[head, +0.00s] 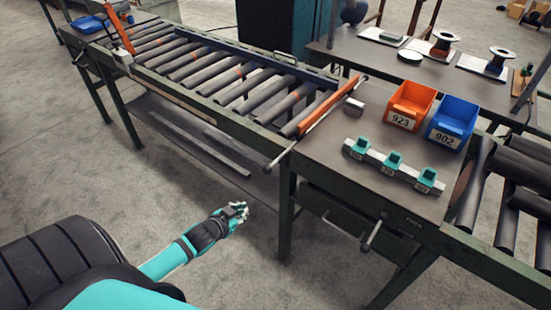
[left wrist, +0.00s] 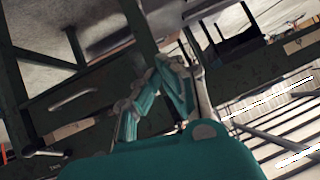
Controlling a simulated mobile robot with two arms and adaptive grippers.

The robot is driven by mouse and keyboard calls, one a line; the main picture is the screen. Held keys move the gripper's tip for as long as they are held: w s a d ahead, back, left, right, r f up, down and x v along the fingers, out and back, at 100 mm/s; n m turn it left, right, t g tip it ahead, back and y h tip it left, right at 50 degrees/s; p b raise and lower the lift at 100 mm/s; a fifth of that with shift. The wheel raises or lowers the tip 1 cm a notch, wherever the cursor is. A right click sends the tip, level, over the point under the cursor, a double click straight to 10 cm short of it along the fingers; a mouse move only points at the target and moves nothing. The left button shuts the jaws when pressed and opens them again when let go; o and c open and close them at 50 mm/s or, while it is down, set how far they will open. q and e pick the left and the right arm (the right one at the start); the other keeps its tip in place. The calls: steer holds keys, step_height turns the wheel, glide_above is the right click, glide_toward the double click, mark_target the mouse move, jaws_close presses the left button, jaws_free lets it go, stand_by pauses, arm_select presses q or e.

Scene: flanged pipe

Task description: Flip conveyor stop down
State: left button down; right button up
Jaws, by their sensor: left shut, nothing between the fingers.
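An orange bar (head: 333,105) with a grey edge spans the near right end of the roller conveyor (head: 225,80), above the rollers. A grey rod with a rounded handle (head: 280,158) sticks out from its front end over the conveyor's side. A second orange bar (head: 118,28) stands tilted up at the far left end. I cannot tell from the picture which one is the stop. My left gripper (head: 243,209) is shut and empty, in front of the conveyor and apart from both bars. Its teal fingers also show in the left wrist view (left wrist: 165,72). My right gripper is out of view.
A workbench (head: 335,165) joins the conveyor at the right, with an orange bin (head: 411,103), a blue bin (head: 453,121) and a teal block rack (head: 393,167). Another lever (head: 373,236) sticks out below its front edge. The floor before the conveyor is clear.

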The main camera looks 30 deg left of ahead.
arm_select(q)
steer(key=w+d+r+t+h, duration=0.1)
steer(key=w+d+r+t, duration=0.1)
steer(key=r, duration=0.8)
steer(key=w+d+r+m+t+h, duration=0.1)
steer(key=w+r, duration=0.1)
steer(key=r, duration=0.8)
steer(key=shift+w+d+t, duration=0.3)
steer(key=shift+d+t, duration=0.1)
steer(key=shift+w, duration=0.15)
steer(key=w+f+p, duration=0.2)
steer(key=w+f, duration=0.4)
steer(key=w, duration=0.3)
steer(key=shift+w+a+f, duration=0.2)
steer(key=shift+w+f, duration=0.05)
